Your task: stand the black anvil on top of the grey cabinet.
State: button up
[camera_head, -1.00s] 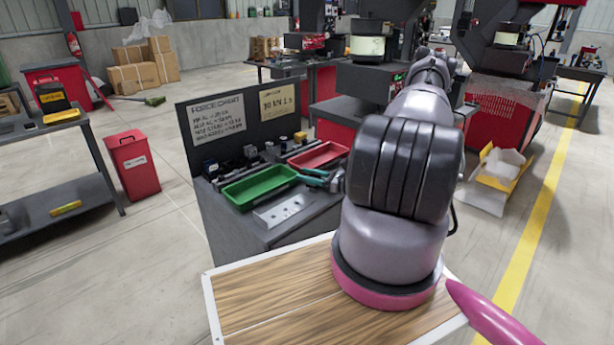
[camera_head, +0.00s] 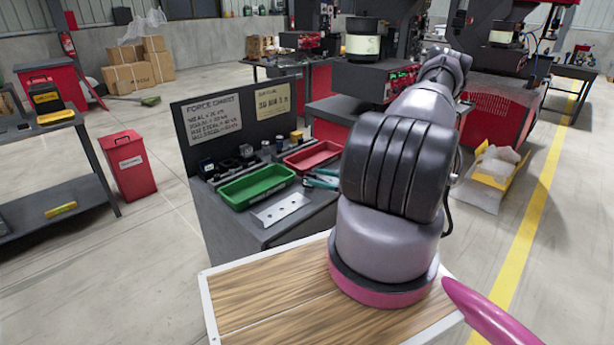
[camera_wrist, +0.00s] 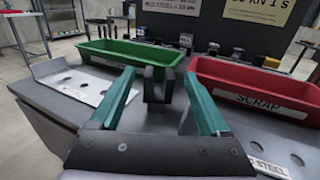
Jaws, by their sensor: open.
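The grey cabinet (camera_head: 222,228) stands ahead, with trays and small parts on its top; its dark top also shows in the wrist view (camera_wrist: 60,121). My gripper (camera_head: 322,179) is low over the cabinet top, right of the green tray. In the wrist view, my gripper (camera_wrist: 160,90) is open, its teal fingers apart. A small black notched block (camera_wrist: 158,86), which looks like the black anvil, shows upright between the fingers, with gaps at both sides. It appears to stand on the cabinet top; its base is hard to make out. I cannot pick it out in the head view.
The green tray (camera_head: 257,187) and the red tray (camera_head: 312,157) flank the gripper. A pale plate with holes (camera_head: 281,210) lies in front of the green tray. A dark board with signs (camera_head: 226,127) rises behind. Several small parts stand along the back.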

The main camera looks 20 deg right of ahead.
jog(key=v, duration=0.5)
jog(key=shift+s+d, duration=0.3)
jog(key=s+a+r+n+g+h, duration=0.1)
jog(key=a+r+n+g, duration=0.55)
jog(key=r, duration=0.65)
jog(key=s+a+r+n+g+h, duration=0.1)
jog(key=a+r+n+g, duration=0.6)
jog(key=r, duration=0.5)
jog(key=s+a+r+n+t+h, duration=0.3)
jog(key=s+a+r+n+h, duration=0.1)
jog(key=s+r, duration=0.4)
jog(key=s+a+r+n+t+h, duration=0.3)
jog(key=s+r+n, duration=0.3)
jog(key=r, duration=0.7)
jog(key=shift+s+a+r+t+h, duration=0.2)
jog(key=shift+s+a+t+h, duration=0.35)
jog(key=shift+s, duration=0.7)
